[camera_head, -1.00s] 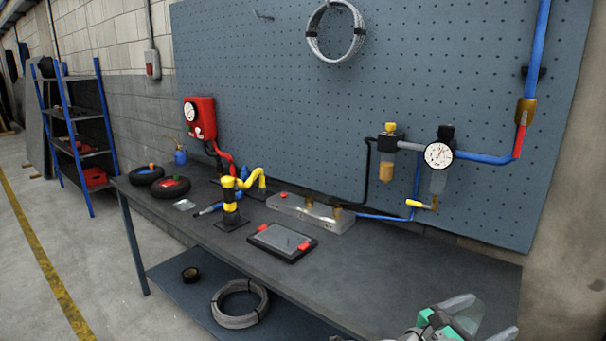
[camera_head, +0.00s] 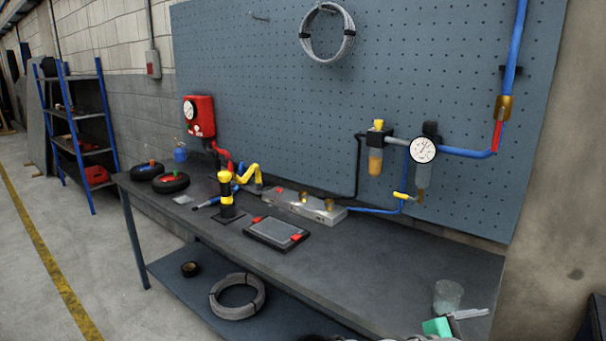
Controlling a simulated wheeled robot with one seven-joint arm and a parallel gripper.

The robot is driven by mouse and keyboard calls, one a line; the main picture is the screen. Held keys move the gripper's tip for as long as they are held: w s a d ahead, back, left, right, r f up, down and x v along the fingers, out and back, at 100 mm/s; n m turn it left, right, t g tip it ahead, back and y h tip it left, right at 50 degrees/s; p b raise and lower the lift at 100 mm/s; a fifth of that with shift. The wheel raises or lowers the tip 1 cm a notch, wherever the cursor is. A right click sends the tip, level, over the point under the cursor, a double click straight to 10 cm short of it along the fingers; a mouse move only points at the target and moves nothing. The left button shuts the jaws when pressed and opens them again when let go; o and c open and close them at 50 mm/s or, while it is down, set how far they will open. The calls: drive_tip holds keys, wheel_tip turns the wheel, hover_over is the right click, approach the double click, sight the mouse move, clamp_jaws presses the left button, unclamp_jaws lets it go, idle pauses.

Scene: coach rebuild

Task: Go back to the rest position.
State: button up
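My gripper (camera_head: 456,320) shows only in part at the bottom right edge of the head view. I see a green part and one pale grey finger. The other finger is out of the picture or hidden, so its opening cannot be told. A clear cup (camera_head: 448,294) is just behind the finger, near the right end of the grey workbench (camera_head: 400,265). The cup looks upright on the bench, apart from the visible finger.
A tablet-like panel (camera_head: 276,233), a black and yellow post (camera_head: 226,195) and a metal manifold (camera_head: 303,205) stand mid-bench. Gauge and pipework (camera_head: 423,150) hang on the pegboard (camera_head: 270,90). The bench between panel and cup is clear.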

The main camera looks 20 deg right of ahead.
drive_tip(key=a+f+m+y, duration=0.55)
drive_tip(key=f+m, duration=0.25)
drive_tip(key=f, duration=0.5)
drive_tip(key=w+a+f+m+y, duration=0.1)
drive_tip(key=a+f+m+y, duration=0.5)
drive_tip(key=a, duration=0.5)
drive_tip(key=w+a+r+n+t+y, duration=0.1)
drive_tip(key=w+a+r+t, duration=0.1)
drive_tip(key=a+r, duration=0.3)
drive_tip(key=w+a+r+n+t+y+p, duration=0.1)
drive_tip(key=w+a+r+n+t+y, duration=0.1)
drive_tip(key=w+a+r, duration=0.3)
drive_tip(key=w+a+r+n+t+y+p, duration=0.1)
drive_tip(key=a+r, duration=0.4)
drive_tip(key=a, duration=0.5)
drive_tip(key=w+t, duration=0.1)
drive_tip(key=w, duration=0.1)
drive_tip(key=shift+w+a+n+y, duration=0.3)
drive_tip(key=shift+a+y, duration=0.05)
drive_tip(key=shift+a, duration=0.05)
